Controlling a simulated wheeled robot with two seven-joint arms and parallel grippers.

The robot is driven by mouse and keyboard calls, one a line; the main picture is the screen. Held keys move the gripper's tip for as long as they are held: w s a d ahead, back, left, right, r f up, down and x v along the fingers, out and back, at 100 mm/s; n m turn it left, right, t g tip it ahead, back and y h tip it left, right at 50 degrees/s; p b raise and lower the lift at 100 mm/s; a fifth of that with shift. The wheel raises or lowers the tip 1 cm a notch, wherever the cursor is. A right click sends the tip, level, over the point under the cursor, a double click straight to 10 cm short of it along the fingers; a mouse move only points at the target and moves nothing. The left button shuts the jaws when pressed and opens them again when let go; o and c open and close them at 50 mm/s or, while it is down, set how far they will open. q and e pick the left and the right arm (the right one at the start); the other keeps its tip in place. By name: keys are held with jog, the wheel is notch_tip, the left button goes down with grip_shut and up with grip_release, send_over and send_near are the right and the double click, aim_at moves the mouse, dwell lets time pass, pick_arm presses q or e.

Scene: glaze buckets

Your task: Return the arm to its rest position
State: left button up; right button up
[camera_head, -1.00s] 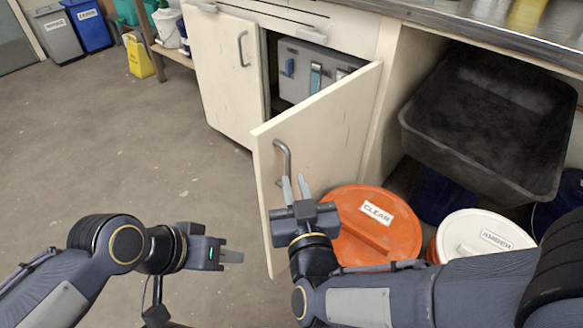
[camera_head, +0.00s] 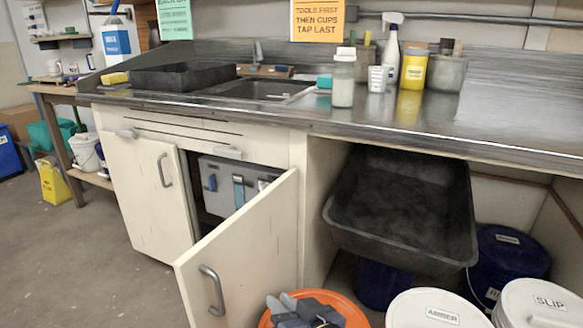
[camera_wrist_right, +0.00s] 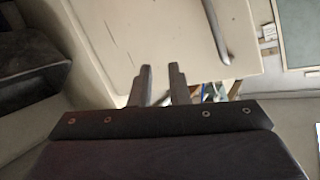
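My right gripper (camera_head: 281,302) shows at the bottom of the head view, in front of an orange bucket lid (camera_head: 348,309) and right of the open cupboard door (camera_head: 245,250). In the right wrist view its two fingers (camera_wrist_right: 160,70) stand a little apart with nothing between them. They point toward a cream panel with a metal handle (camera_wrist_right: 217,30). I cannot tell from this view how near they are to it. Most of my right arm is below the head view. My left gripper is out of view.
A black tub (camera_head: 400,200) sits tilted under the counter (camera_head: 290,112). Below it are a white AMBER lid (camera_head: 425,310), a white SLIP lid (camera_head: 538,308) and blue buckets (camera_head: 505,262).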

jog(key=s+d+f+m+g+h, duration=0.2)
jog(key=s+d+g, duration=0.1)
jog(key=s+d, duration=0.65)
jog(key=s+d+f+m+g+h, duration=0.25)
jog(key=s+d, duration=0.35)
jog(key=d, duration=0.7)
notch_tip(320, 180, up, 36)
jog(key=g+p, duration=0.1)
jog(key=p, duration=3.5)
jog(key=shift+s+f, duration=0.25)
jog(key=shift+s, duration=0.2)
